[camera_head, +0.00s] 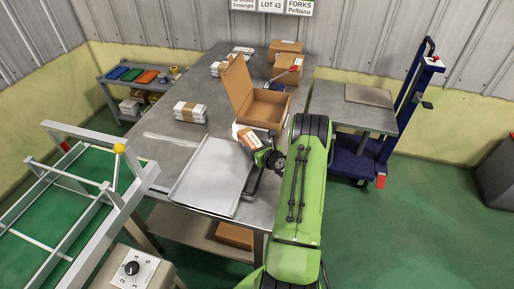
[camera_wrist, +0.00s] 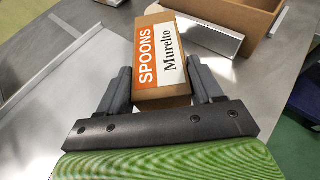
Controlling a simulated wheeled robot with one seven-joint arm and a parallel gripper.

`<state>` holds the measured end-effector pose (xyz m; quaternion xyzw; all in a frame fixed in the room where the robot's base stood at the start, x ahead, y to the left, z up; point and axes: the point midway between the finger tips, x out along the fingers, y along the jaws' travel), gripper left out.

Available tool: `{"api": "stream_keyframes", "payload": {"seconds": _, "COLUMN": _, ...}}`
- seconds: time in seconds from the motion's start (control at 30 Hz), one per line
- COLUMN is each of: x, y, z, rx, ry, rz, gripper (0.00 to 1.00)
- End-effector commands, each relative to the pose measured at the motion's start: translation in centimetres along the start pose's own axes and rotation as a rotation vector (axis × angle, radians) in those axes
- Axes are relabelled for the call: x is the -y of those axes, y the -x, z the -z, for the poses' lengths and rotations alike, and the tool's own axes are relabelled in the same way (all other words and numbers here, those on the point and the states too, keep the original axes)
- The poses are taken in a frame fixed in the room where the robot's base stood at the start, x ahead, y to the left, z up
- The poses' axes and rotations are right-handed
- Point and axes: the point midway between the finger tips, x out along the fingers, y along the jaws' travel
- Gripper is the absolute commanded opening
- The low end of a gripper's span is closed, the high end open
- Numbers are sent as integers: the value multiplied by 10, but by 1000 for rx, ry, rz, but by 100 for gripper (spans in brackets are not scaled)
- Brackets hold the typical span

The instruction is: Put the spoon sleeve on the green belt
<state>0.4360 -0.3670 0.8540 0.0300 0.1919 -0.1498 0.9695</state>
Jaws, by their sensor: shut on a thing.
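The spoon sleeve (camera_wrist: 177,98) is a brown cardboard block with an orange and white label reading "SPOONS Murelto". In the wrist view it sits between the two grey fingers of my gripper (camera_wrist: 160,84), which is shut on it. In the head view the sleeve (camera_head: 245,136) and my gripper (camera_head: 256,147) are over the grey table, just in front of the open carton. I cannot tell whether the sleeve touches the table. The green belt (camera_head: 92,168) lies at the left between pale metal rails, well apart from my gripper.
An open cardboard carton (camera_head: 269,108) stands behind the gripper. A flat metal tray (camera_head: 208,178) lies to its left. White wrapped bundles (camera_head: 190,112) sit farther left. A rail post with a yellow knob (camera_head: 119,149) rises at the belt's near right side. A control box (camera_head: 132,268) stands in front.

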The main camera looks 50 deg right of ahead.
Motion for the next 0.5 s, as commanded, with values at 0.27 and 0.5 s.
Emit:
{"api": "stream_keyframes", "payload": {"seconds": 0.27, "x": 0, "y": -1, "z": 2, "rx": 0, "ry": 0, "rz": 0, "gripper": 91}}
{"api": "stream_keyframes", "payload": {"seconds": 0.5, "x": 0, "y": -1, "z": 2, "rx": 1, "ry": 0, "rz": 0, "gripper": 91}}
